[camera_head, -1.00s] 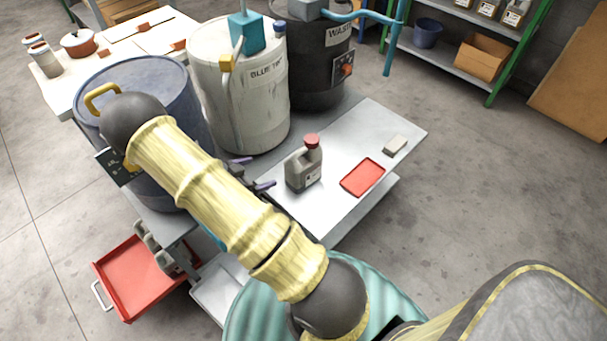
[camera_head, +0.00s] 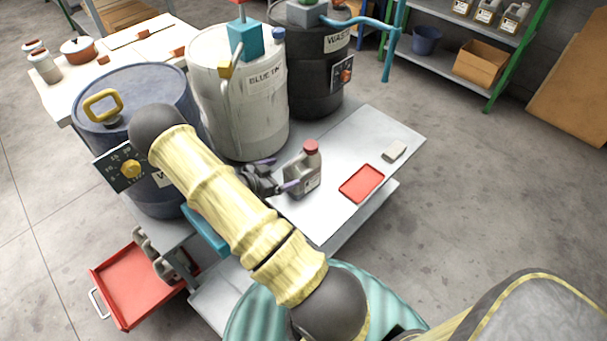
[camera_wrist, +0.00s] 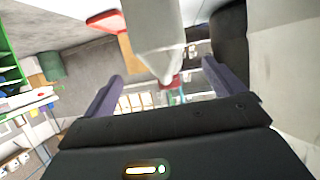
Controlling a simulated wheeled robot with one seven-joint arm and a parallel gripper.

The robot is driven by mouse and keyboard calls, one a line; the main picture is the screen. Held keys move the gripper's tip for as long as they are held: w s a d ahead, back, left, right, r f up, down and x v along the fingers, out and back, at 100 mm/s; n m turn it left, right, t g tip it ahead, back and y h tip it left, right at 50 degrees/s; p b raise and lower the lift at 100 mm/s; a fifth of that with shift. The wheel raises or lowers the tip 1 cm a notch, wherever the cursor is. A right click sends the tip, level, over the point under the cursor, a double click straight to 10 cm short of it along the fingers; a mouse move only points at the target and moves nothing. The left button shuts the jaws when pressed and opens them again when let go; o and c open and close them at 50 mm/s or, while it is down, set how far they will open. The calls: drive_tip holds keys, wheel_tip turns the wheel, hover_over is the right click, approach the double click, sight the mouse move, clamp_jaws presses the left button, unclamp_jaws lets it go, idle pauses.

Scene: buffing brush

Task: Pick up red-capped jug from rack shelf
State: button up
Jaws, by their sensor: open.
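The red-capped jug (camera_head: 303,178) is grey with a pale label and stands upright on the light grey bench top (camera_head: 340,145), in front of the drums. My gripper (camera_head: 278,174) is at the jug's left side at low height, its purple fingers apart, one fingertip overlapping the jug's lower body. In the wrist view my gripper (camera_wrist: 162,69) has its fingers spread, with the jug (camera_wrist: 156,30) appearing upside down between and beyond them. I cannot tell whether either finger touches it. My arm hides part of the bench.
A red tray (camera_head: 361,183) and a small pale block (camera_head: 395,151) lie right of the jug. A white drum (camera_head: 235,110), black drum (camera_head: 310,85) and blue-grey drum (camera_head: 125,100) stand behind and left. A shelf rack (camera_head: 470,45) is at the back right.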

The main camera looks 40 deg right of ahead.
sight(299, 166)
drive_tip(key=shift+x, duration=1.7)
drive_tip(key=shift+w, duration=0.1)
drive_tip(key=x, duration=0.5)
drive_tip(key=shift+w+d+f+b, duration=0.1)
drive_tip(key=shift+w+f+b, duration=0.05)
drive_tip(key=shift+b, duration=0.15)
drive_tip(key=shift+c, duration=0.4)
drive_tip(key=c, duration=1.3)
drive_tip(key=shift+o, duration=0.2)
wheel_tip(299, 166, up, 10)
drive_tip(key=shift+r+p, duration=0.1)
drive_tip(key=shift+p, duration=0.6)
